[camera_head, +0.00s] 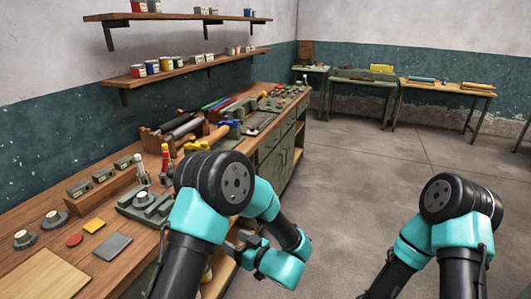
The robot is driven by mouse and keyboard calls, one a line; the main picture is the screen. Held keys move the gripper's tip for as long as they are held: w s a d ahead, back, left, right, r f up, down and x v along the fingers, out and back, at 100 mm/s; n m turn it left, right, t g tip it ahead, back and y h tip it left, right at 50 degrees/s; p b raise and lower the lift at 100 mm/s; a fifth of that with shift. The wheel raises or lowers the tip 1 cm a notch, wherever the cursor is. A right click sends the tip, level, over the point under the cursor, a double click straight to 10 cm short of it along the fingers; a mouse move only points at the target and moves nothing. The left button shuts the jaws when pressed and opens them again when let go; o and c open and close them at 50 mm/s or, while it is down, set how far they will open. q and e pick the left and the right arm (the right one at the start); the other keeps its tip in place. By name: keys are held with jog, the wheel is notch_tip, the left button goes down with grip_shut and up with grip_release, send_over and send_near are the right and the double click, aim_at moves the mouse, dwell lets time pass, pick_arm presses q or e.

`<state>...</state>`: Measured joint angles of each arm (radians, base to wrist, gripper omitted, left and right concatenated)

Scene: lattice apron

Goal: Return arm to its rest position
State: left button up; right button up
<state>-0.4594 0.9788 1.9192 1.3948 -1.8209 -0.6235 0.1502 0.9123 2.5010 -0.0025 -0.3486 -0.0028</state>
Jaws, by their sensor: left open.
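My left arm, teal and black, comes up from the bottom centre and folds back down at its elbow beside the workbench edge. My left gripper (238,247) is a small dark shape just left of the teal wrist, in front of the bench's front side. It is open, and I see nothing between its fingers, though the area is small and partly covered by my arm. My right arm is folded at the lower right over the floor. Its gripper is out of view.
The wooden workbench (128,262) runs along the left wall with tools, a red-capped bottle (165,158), small blocks and coloured pads on it. Two shelves (185,65) with cans hang above. Further tables (445,87) stand at the back. The concrete floor (350,180) is clear.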

pick_arm(q)
jog(key=a+f+m+h, duration=0.35)
jog(key=f+h, duration=0.25)
jog(key=f, duration=0.2)
jog(key=a+f+m+h, duration=0.2)
jog(key=a+f+h, duration=0.35)
jog(key=f, duration=0.35)
jog(key=s+f+m+g+h, duration=0.1)
jog(key=s+f+g+h, duration=0.2)
jog(key=s, duration=0.6)
jog(key=s+f+m+g+h, duration=0.1)
jog(key=s+f+g+h, duration=0.3)
jog(key=s, duration=0.5)
jog(key=shift+s+a+f+g, duration=0.4)
jog(key=shift+f+g, duration=0.1)
jog(key=shift+g, duration=0.2)
jog(key=shift+h, duration=0.25)
